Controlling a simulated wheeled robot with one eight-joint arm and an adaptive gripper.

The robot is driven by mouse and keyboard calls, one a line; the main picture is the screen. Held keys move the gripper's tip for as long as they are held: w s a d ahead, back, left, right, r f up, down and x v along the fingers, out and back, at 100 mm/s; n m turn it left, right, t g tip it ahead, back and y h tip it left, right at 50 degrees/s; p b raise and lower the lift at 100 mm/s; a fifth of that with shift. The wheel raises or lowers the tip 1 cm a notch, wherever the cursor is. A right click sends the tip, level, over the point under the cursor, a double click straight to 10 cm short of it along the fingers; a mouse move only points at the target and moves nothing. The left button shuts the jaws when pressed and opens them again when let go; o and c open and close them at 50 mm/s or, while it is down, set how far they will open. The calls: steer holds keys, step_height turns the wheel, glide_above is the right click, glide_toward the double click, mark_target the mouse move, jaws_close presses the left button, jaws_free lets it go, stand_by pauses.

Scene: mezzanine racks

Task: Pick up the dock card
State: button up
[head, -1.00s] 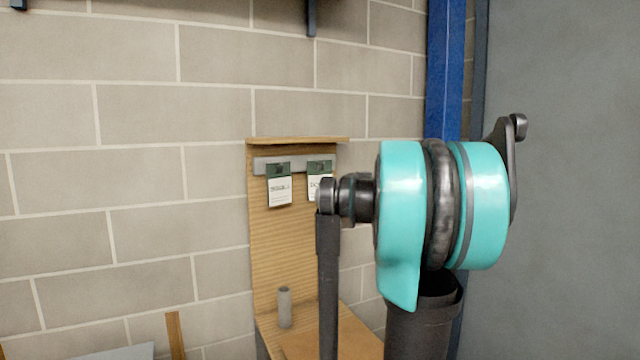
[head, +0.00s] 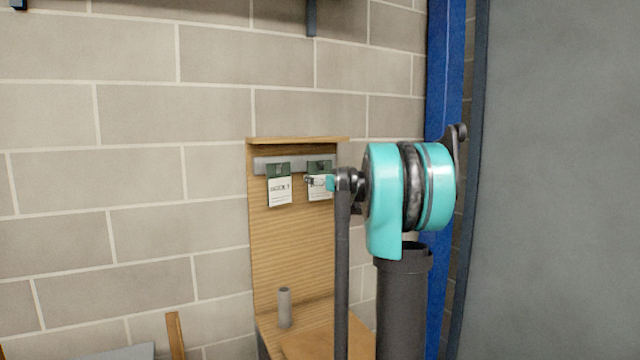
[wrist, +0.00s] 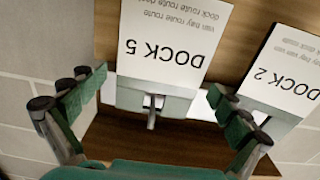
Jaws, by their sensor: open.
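Two white dock cards with green tops hang side by side on a grey rail (head: 262,166) fixed to a wooden board. The right card (head: 318,193), partly behind my gripper (head: 319,182), is the one reading DOCK 5 (wrist: 165,45) in the wrist view, which shows it upside down. The left card (head: 279,190) reads DOCK 2 (wrist: 288,65) there. In the wrist view my gripper (wrist: 158,86) is open and empty, one finger on each side of the DOCK 5 card's top. A small hook (wrist: 152,112) shows at that top. I cannot tell the remaining depth between fingers and card.
The wooden board (head: 285,240) stands against a block wall (head: 130,170), with a ledge on top. A grey cylinder (head: 284,308) stands on its lower shelf. A blue post (head: 445,80) and grey panel (head: 560,180) are at the right.

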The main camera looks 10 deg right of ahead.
steer(key=shift+w+a, duration=0.2)
steer(key=shift+w, duration=0.9)
steer(key=shift+c, duration=0.5)
steer(key=c, duration=0.9)
